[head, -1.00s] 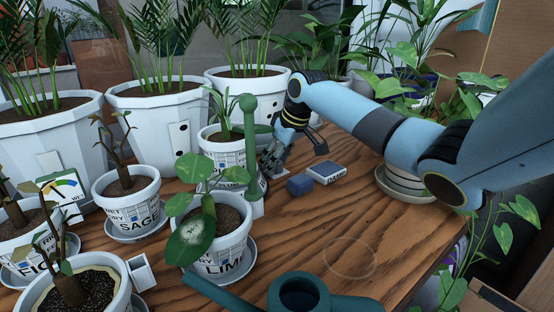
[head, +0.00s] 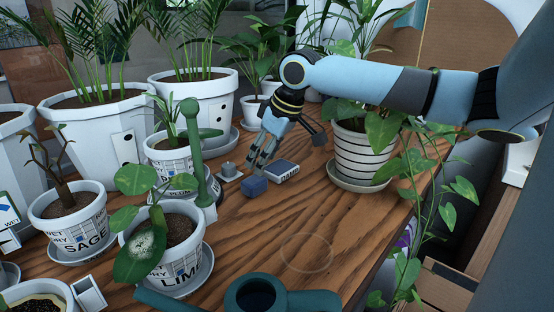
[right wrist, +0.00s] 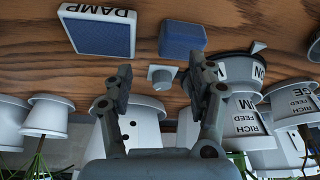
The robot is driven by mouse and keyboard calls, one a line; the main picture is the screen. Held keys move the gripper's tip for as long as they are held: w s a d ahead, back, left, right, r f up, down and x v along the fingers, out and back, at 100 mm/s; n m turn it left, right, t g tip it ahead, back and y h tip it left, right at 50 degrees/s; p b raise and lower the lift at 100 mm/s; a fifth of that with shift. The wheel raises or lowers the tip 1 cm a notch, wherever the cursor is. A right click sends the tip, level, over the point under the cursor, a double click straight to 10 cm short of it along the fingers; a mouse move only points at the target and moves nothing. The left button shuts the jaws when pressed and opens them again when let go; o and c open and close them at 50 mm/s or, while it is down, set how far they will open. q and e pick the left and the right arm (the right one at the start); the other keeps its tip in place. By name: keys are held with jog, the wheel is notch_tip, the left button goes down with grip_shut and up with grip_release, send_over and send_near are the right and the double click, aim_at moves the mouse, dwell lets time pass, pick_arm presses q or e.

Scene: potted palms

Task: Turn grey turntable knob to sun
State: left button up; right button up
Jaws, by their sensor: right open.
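A small grey knob (head: 228,169) stands on a pale square plate (head: 237,179) on the wooden table, left of a blue block (head: 254,187). The knob also shows in the right wrist view (right wrist: 162,78), between and beyond the fingertips. Any sun mark is too small to tell. My right gripper (head: 287,153) is open and empty, to the right of the knob and behind the block in the head view. Its spread fingers (right wrist: 162,72) show in the right wrist view, with no contact on the knob visible. My left gripper is not in view.
A blue-faced box marked DAMP (head: 282,171) lies beside the block. A tall green post (head: 194,150) and the potted lime (head: 178,245) stand left of the knob. A striped pot (head: 360,153) stands right. A teal watering can (head: 250,297) is in front; bare table lies between.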

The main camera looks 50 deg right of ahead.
aim_at(229, 165)
jog(key=shift+s+d, duration=0.25)
jog(key=shift+s, duration=0.85)
jog(key=shift+s+a, duration=0.15)
jog(key=shift+s, duration=0.35)
